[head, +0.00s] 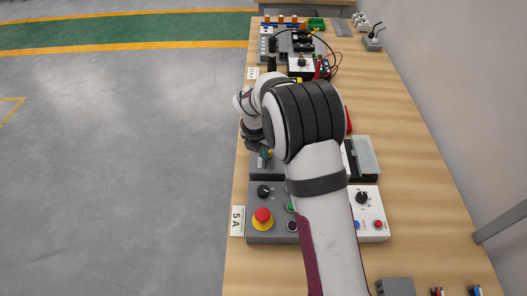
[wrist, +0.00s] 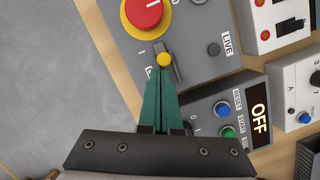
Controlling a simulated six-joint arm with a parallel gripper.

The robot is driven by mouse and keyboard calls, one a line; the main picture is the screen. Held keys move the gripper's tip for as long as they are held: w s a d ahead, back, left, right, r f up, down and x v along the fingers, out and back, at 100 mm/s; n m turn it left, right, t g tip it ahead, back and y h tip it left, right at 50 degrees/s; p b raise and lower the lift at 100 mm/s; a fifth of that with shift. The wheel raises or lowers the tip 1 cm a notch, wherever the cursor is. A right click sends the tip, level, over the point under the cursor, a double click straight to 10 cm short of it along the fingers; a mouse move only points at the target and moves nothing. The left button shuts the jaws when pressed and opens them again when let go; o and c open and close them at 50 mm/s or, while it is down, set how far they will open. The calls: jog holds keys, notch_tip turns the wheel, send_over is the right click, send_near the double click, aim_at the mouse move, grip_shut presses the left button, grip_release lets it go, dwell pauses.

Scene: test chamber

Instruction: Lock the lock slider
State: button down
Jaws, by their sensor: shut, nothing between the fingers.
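In the wrist view, a yellow round knob (wrist: 164,59) sits by a dark bar in a slot on a grey panel (wrist: 195,60), and it looks like the lock slider. Marks 0 and I stand beside the panel's controls. My gripper (wrist: 160,82) has green fingers, shut together with nothing between them. Its tips are just below the knob in the picture; I cannot tell whether they touch it. In the head view my gripper (head: 266,154) is small and partly hidden by my arm, which also covers the slider area.
A red emergency button (wrist: 143,10) on a yellow ring lies close to the knob. A LIVE label (wrist: 226,43) is on the same panel. Beside it a panel shows an OFF display (wrist: 259,104) and blue and green buttons. The bench's left edge (wrist: 105,45) is near; grey floor lies beyond.

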jog(key=s, duration=0.1)
jog(key=s+a+r, duration=0.1)
jog(key=s+a, duration=0.1)
jog(key=shift+s+r, duration=0.2)
jog(key=shift+s, duration=0.1)
jog(key=d+v, duration=0.1)
jog(key=v, duration=0.7)
jog(key=shift+s+a+r, duration=0.15)
jog(key=shift+a+r, duration=0.15)
jog(key=shift+a, duration=0.2)
jog(key=s+d+r+m+g, duration=0.1)
jog(key=s+d+r+m, duration=0.25)
jog(key=s+m, duration=0.35)
jog(key=s+d+r+m, duration=0.2)
jog(key=s+d+m, duration=0.3)
jog(key=m, duration=0.3)
jog(key=s+d+m+g+y, duration=0.1)
jog(key=s+d+m+y, duration=0.1)
jog(key=s+m, duration=1.5)
jog(key=f+m+y, duration=0.1)
jog(key=m, duration=0.3)
jog(key=shift+s+g, duration=0.3)
jog(key=shift+s, duration=0.1)
